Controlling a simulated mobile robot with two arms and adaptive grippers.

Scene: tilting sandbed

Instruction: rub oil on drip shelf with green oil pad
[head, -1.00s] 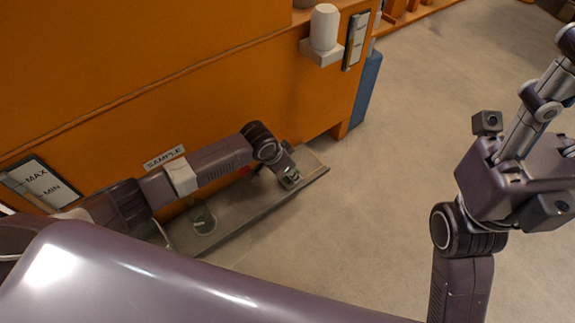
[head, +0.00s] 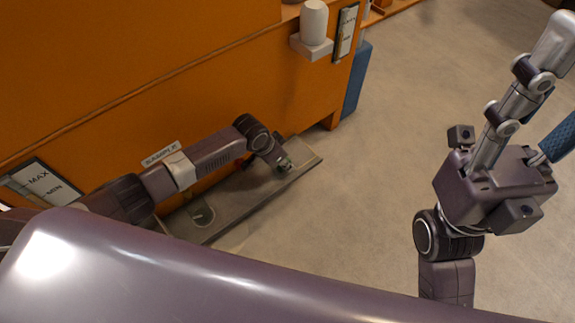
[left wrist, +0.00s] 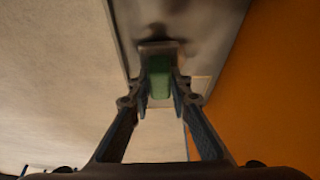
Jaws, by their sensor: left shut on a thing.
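The drip shelf (head: 236,192) is a long grey tray along the foot of the orange wall. It also shows as a grey band in the left wrist view (left wrist: 213,28). My left gripper (head: 284,165) is over the shelf's far end, shut on the green oil pad (left wrist: 160,82). The pad points at the shelf surface, where a dark smudge or shadow lies; I cannot tell whether they touch. In the head view the pad is mostly hidden by the gripper. My right gripper (head: 545,100) is raised at the right, its fingers spread and empty, away from the shelf.
The orange wall (head: 230,75) rises directly behind the shelf, with a SAMPLE label (head: 162,154) and a MAX/MIN plate (head: 40,183). A white bottle (head: 313,22) stands on a small bracket (head: 311,46). A blue panel (head: 356,80) is beyond the corner. The floor (head: 350,200) in front is clear.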

